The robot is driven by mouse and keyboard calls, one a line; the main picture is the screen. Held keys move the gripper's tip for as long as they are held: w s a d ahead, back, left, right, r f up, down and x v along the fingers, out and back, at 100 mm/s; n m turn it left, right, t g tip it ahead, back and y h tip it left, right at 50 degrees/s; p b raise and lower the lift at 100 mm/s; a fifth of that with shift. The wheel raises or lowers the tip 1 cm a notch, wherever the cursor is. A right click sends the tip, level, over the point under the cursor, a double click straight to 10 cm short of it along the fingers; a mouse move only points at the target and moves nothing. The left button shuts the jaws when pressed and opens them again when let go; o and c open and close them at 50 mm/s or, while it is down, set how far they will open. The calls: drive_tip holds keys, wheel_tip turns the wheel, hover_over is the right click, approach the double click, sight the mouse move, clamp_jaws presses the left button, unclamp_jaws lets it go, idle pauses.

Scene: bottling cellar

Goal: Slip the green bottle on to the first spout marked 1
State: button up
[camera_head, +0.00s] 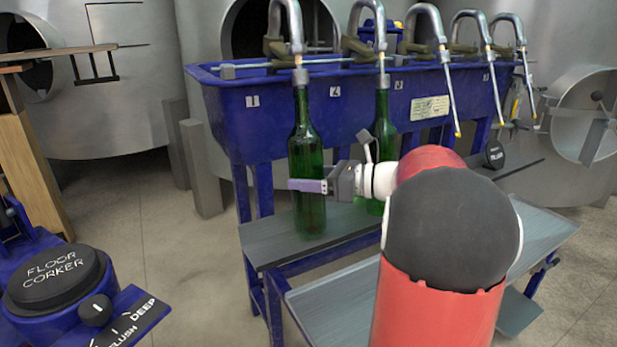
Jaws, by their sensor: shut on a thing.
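A green bottle (307,150) stands upright under the first spout (294,25), left of the others, near the mark 1 (252,101). The spout's lower end meets the bottle's mouth, and its tube seems to run down inside the neck. My gripper (309,186) is shut on this bottle at its lower body, coming from the right. The bottle's base is at the grey shelf (262,243); I cannot tell whether it touches. A second green bottle (383,118) is under the spout marked 2 (335,91), partly hidden by my arm.
The blue filler trough (225,120) carries several spouts; those on the right hang free with no bottles. A lower grey tray (335,300) lies below the shelf. A floor corker (55,280) stands at lower left. Steel tanks (100,90) fill the back.

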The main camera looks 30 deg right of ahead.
drive_tip(key=shift+s+f+b, duration=0.1)
drive_tip(key=shift+f+b, duration=0.35)
drive_tip(key=shift+f, duration=0.3)
idle(0.3)
drive_tip(key=o, duration=1.4)
drive_tip(key=shift+f, duration=0.15)
